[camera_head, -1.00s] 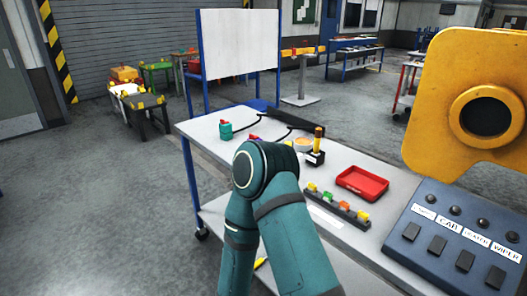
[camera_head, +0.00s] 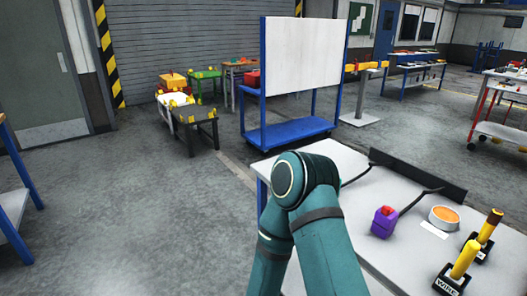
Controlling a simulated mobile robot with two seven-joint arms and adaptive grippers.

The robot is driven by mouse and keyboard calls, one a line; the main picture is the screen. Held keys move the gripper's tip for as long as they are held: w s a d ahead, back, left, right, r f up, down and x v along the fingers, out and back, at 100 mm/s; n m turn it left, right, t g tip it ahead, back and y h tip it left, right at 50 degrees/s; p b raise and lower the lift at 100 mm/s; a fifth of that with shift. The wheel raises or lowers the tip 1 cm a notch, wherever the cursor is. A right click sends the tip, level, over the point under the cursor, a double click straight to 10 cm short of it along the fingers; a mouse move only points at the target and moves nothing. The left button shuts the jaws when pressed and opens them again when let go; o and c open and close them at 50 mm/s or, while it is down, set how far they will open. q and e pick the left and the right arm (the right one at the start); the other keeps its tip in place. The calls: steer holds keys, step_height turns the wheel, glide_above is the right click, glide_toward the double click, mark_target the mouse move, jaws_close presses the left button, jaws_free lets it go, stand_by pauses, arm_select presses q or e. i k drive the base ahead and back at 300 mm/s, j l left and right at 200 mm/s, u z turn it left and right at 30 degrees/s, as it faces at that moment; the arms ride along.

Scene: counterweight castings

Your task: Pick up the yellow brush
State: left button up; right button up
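Two upright yellow handles stand in black holders at the lower right of the head view. The nearer yellow handle (camera_head: 466,259) is plain, and its holder carries a label reading "WIRE". The farther handle (camera_head: 489,228) is yellow with a dark brown top. I cannot tell which of them is the yellow brush, and no bristles show. A bent teal arm of mine (camera_head: 310,200) rises in front of the white table.
The white table (camera_head: 345,160) also holds a purple block with a red top (camera_head: 384,222), an orange round dish (camera_head: 444,217) and a black bar (camera_head: 420,175). A blue-framed whiteboard cart (camera_head: 300,130) stands behind. Open floor (camera_head: 180,220) lies to the left.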

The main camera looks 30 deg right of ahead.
mark_target(472, 249)
steer(key=i+z, duration=0.2)
steer(key=z, duration=0.15)
steer(key=i+j+z, duration=0.1)
steer(key=z, duration=0.25)
steer(key=i+j+z, duration=0.15)
steer(key=i+z, duration=0.2)
steer(key=z, duration=1.65)
